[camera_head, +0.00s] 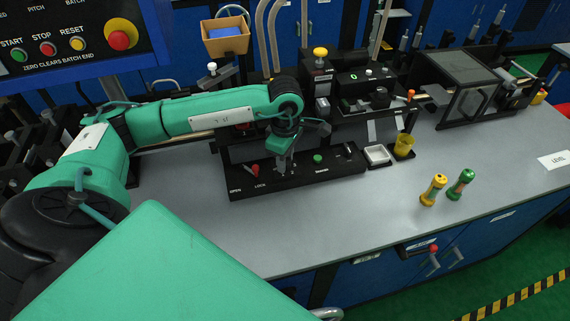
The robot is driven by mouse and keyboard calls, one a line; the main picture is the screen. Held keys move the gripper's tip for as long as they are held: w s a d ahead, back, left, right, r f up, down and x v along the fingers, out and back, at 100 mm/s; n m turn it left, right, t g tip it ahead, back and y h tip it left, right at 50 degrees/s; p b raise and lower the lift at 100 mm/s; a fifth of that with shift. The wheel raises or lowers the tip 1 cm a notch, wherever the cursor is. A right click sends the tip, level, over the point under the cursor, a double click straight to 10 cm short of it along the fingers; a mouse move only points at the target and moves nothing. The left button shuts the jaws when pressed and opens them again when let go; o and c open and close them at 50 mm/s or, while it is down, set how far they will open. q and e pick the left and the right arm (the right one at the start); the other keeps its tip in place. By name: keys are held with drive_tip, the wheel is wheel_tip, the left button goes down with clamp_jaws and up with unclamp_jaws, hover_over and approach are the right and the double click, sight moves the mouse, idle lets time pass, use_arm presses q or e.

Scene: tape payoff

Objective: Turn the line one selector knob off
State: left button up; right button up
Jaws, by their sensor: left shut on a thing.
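A long black control panel (320,180) lies on the grey bench. It carries a red lever (255,170) by the words OPEN and LOCK, a green button (318,158) and a small dark switch (348,150) toward its right end. My left gripper (284,168) reaches down to the panel between the red lever and the green button. Its fingers are shut on a small knob there, which they mostly hide. Which way the knob points cannot be told, and its label is not readable. My right gripper is not in view.
Black machinery (365,95) stands behind the panel, with a white tray (377,155) and a yellow cup (404,146) to its right. Two small spools, yellow (433,189) and green (460,184), stand farther right. The bench front is clear. A button console (75,40) fills the upper left.

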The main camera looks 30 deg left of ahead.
use_arm(q)
drive_tip(key=shift+m+b, duration=0.3)
drive_tip(key=shift+m, duration=0.1)
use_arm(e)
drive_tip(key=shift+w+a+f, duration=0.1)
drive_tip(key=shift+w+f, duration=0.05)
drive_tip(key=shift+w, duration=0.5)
use_arm(q)
drive_tip(key=o, duration=1)
drive_tip(key=shift+d, duration=0.1)
drive_tip(key=shift+c, duration=0.2)
wheel_tip(320, 180, up, 14)
drive_tip(key=b, duration=0.1)
drive_tip(key=shift+b, duration=0.35)
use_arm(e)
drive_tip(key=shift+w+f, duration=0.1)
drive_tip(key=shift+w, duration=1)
use_arm(q)
drive_tip(key=shift+f, duration=0.1)
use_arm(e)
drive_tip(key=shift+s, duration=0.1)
